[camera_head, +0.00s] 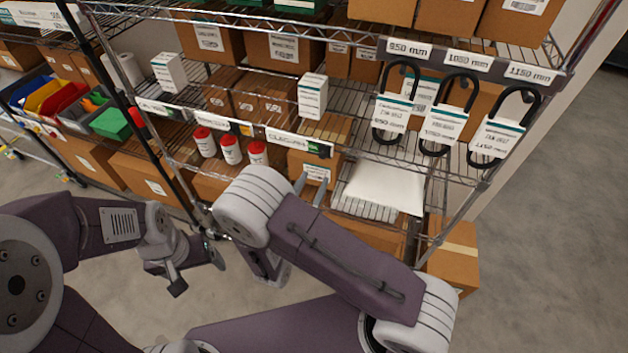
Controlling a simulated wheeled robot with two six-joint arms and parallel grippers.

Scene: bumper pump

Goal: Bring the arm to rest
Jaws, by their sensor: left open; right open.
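My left gripper (198,272) is at the lower left, in front of the shelving and above the floor. Its two fingers are apart with nothing between them. My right arm (335,250) is folded across the lower middle, its forearm running from lower right to upper left. My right gripper (310,188) is mostly hidden behind that forearm. Two grey fingertips show above it, apart, in front of the lower shelf. I see nothing held between them.
A wire shelving unit (480,178) stands close ahead. It holds cartons, red-capped bottles (231,150), white boxes (312,96), a white flat pack (381,187) and hanging black belts (449,116). Colored bins (65,100) are at left. Floor (560,240) at right is clear.

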